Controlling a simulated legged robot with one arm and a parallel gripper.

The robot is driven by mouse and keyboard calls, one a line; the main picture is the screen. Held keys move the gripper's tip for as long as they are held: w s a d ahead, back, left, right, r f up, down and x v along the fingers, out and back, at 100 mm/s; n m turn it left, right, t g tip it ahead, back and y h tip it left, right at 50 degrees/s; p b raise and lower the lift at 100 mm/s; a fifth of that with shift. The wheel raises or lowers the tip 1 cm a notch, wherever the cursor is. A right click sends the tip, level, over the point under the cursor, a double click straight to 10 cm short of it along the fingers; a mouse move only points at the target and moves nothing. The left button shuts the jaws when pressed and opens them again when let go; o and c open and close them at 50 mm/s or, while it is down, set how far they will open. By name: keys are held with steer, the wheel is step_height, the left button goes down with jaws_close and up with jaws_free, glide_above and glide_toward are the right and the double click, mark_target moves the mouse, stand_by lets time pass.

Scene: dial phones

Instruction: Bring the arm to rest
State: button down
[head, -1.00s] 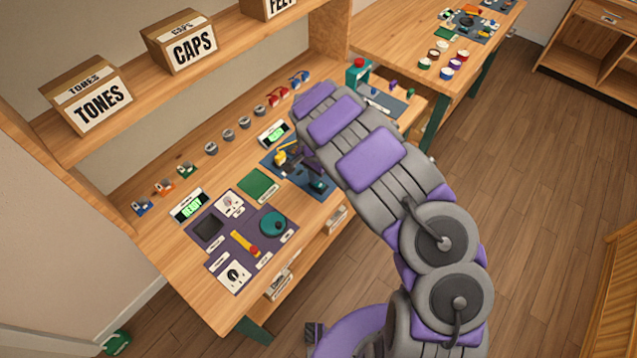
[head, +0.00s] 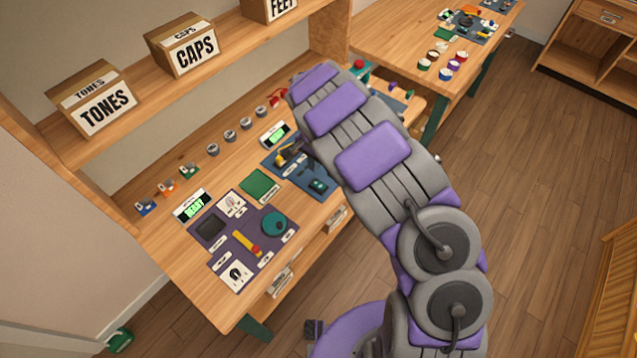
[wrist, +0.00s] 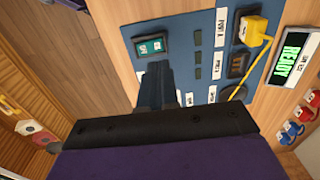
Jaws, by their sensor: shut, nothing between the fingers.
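My arm (head: 372,157) reaches from the lower right over the workbench. My gripper shows in the wrist view (wrist: 157,72) with its dark fingers together and nothing between them. It is above the blue panel (wrist: 190,45), which carries a green rocker switch (wrist: 151,46) just beyond the fingertips and a yellow plug-like part (wrist: 253,31). In the head view, the gripper is mostly hidden behind the arm. The green switch (head: 318,185) is clear of the fingers there.
A purple panel (head: 225,262) and a green pad (head: 258,184) lie left of the blue panel. Small parts line the bench's back. Boxes marked TONES (head: 100,101) and CAPS (head: 185,47) stand on the shelf. Open floor (head: 540,200) lies to the right.

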stand_by(0.4)
steer(key=s+d+r+n+h, duration=0.1)
steer(key=s+d+r, duration=0.4)
steer(key=d+r, duration=0.3)
steer(key=s+d+r, duration=0.5)
steer(key=d+r, duration=0.1)
steer(key=r, duration=0.3)
steer(key=s+d+r+n+g, duration=0.1)
steer(key=s+r+n, duration=0.2)
steer(key=s, duration=1.2)
steer(key=s+d+r+n+y, duration=0.1)
steer(key=s+r+n, duration=0.2)
steer(key=s, duration=1.1)
steer(key=shift+s+d+r+n+g, duration=0.2)
steer(key=shift+s+r+n+g, duration=0.15)
steer(key=shift+r, duration=0.2)
